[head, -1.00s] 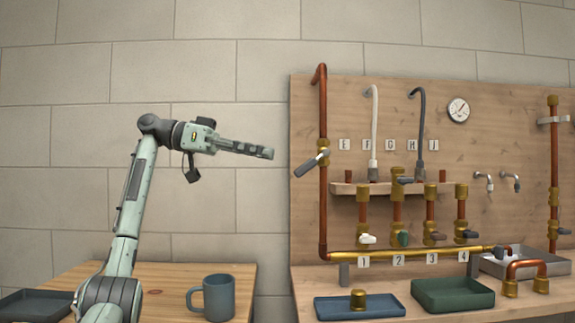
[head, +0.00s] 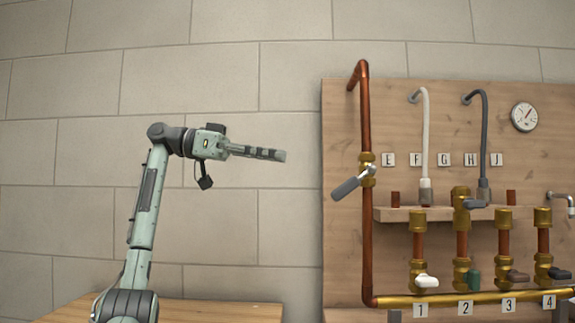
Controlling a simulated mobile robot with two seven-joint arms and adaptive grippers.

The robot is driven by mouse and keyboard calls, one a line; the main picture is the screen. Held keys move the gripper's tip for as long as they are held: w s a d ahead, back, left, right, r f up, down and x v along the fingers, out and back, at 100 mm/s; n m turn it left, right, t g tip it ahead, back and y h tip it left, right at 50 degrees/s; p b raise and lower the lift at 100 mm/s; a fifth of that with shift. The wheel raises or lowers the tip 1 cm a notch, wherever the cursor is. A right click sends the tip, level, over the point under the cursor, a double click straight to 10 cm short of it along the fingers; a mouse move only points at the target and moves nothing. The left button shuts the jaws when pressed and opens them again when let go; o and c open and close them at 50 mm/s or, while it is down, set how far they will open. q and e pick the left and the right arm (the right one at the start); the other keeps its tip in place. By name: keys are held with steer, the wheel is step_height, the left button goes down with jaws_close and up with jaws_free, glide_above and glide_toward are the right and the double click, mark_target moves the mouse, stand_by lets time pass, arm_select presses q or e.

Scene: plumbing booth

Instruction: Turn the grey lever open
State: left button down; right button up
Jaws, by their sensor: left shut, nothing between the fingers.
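A lever with a grey grip (head: 351,185) sits on a brass valve of the tall copper pipe (head: 366,110) at the board's left edge. Its grip slants down and left from the valve. A smaller grey handle (head: 475,203) shows on a brass valve near the shelf. My left gripper (head: 283,155) is shut and empty, pointing right in front of the block wall. In the picture it is left of and a little above the slanted lever, apart from it. My right gripper is out of view.
The wooden board (head: 345,240) carries several valves with white, green, brown and dark handles above tags 1 to 4. A brass pipe (head: 440,299) runs low across it. A gauge (head: 523,116) hangs upper right. A wooden table (head: 200,312) shows at lower left.

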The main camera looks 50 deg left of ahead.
arm_select(q)
glide_toward(354, 182)
step_height(354, 182, up, 2)
steer(key=w+d, duration=0.1)
steer(key=w, duration=0.1)
steer(key=shift+w+d+f+b, duration=0.3)
steer(key=shift+w+f, duration=0.15)
steer(key=shift+f, duration=0.15)
steer(key=shift+w+d+f+b, duration=0.2)
steer(key=shift+w+d+f, duration=0.1)
steer(key=shift+w+f, duration=0.25)
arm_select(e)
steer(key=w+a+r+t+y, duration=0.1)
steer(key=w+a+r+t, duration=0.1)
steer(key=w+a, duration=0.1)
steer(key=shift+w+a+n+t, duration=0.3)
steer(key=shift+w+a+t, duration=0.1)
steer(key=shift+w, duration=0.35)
